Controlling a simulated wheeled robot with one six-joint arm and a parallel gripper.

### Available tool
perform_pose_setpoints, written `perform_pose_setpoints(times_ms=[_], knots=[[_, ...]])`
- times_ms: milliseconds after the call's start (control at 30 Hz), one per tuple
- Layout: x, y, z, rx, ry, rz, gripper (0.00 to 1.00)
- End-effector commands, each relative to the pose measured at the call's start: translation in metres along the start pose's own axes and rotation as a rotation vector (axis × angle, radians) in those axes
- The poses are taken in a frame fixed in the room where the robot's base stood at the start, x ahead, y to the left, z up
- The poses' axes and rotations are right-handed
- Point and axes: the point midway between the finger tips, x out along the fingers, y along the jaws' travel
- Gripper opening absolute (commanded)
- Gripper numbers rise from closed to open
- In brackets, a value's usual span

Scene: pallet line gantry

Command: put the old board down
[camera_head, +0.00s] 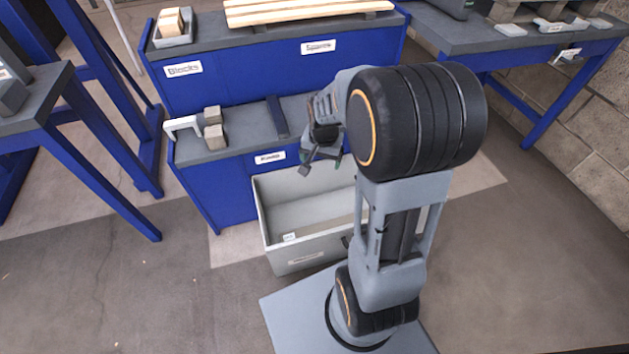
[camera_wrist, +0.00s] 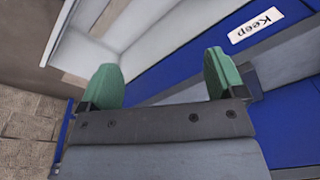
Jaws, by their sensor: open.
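My gripper (camera_head: 321,163) is open over the back part of a grey open bin (camera_head: 275,255), in front of the blue bench. In the wrist view the green finger pads of my gripper (camera_wrist: 160,80) stand wide apart with nothing between them. A narrow tan strip (camera_head: 341,222) shows low inside the bin, partly hidden by my arm. It may be a board, but I cannot tell whether it is the old one. In the wrist view a pale bin wall (camera_wrist: 80,55) shows beyond the left finger.
Light wooden boards (camera_head: 300,10) lie on the upper shelf labelled Spares (camera_head: 318,47). A blocks tray (camera_head: 173,27) is at its left. The lower shelf holds small blocks (camera_head: 215,137), a white handle-shaped piece (camera_head: 183,125) and a dark bar (camera_head: 277,117). Side benches stand left and right.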

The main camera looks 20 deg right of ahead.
Motion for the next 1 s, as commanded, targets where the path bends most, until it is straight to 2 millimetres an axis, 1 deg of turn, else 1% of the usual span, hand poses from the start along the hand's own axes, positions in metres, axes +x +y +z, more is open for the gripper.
perform_pose_setpoints(times_ms=[33, 100, 133, 200, 300, 400, 500, 600, 1000], knots=[[-0.024, -0.004, 0.019, -0.098, 0.020, -0.015, 0.89], [-0.047, -0.005, 0.044, -0.225, 0.034, -0.027, 0.89], [-0.055, -0.005, 0.054, -0.276, 0.038, -0.031, 0.89], [-0.070, -0.003, 0.075, -0.383, 0.051, -0.040, 0.89], [-0.085, 0.002, 0.100, -0.508, 0.067, -0.051, 0.89], [-0.093, 0.006, 0.117, -0.596, 0.078, -0.058, 0.89], [-0.097, 0.009, 0.128, -0.652, 0.084, -0.061, 0.89], [-0.099, 0.011, 0.133, -0.678, 0.087, -0.063, 0.89], [-0.102, 0.011, 0.133, -0.683, 0.090, -0.062, 0.89]])
